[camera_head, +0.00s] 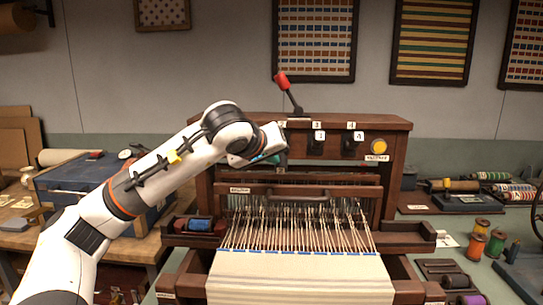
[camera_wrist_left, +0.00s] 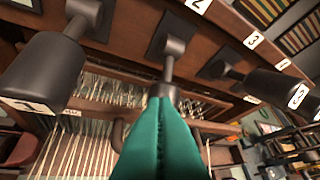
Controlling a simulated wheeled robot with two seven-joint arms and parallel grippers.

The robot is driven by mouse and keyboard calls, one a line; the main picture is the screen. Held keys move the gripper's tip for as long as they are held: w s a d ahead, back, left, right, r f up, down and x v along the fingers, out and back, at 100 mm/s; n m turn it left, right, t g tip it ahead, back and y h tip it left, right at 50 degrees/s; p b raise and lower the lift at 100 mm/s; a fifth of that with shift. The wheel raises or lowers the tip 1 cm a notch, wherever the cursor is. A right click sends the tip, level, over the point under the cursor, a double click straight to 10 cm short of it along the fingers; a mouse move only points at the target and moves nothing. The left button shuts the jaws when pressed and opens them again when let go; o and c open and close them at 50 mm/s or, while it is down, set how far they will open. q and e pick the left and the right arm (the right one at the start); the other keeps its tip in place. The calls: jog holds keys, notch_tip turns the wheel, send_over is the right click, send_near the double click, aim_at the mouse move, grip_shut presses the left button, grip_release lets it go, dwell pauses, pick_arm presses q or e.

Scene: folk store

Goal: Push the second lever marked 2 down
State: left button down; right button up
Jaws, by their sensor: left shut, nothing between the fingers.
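The wooden loom (camera_head: 385,123) has a row of black levers under its top beam. In the left wrist view, the lever under the label 2 (camera_wrist_left: 174,48) has its stem running toward my left fingertips. Its handle end is hidden behind them, and I cannot tell whether they touch. My left gripper (camera_wrist_left: 161,96) has teal fingers, shut and empty. In the head view this gripper (camera_head: 274,158) is at the left of the lever row, partly hidden by my wrist, which also covers lever 2. My right gripper is in neither view.
A lever marked 1 (camera_wrist_left: 45,75) and a lever marked 3 (camera_wrist_left: 275,82) flank the gripper closely. A red-handled lever (camera_head: 282,80) stands up from the beam top. Warp threads (camera_head: 300,228) hang below.

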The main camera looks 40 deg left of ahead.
pick_arm(q)
jog(key=shift+s+f, duration=0.1)
jog(key=shift+f, duration=0.35)
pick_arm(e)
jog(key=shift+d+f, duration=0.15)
pick_arm(q)
jog(key=shift+r, duration=0.1)
jog(key=s+f+v, duration=0.1)
jog(key=v, duration=1.2)
jog(key=shift+a+f+p, duration=0.2)
jog(key=shift+f+p, duration=0.05)
jog(key=shift+p, duration=0.15)
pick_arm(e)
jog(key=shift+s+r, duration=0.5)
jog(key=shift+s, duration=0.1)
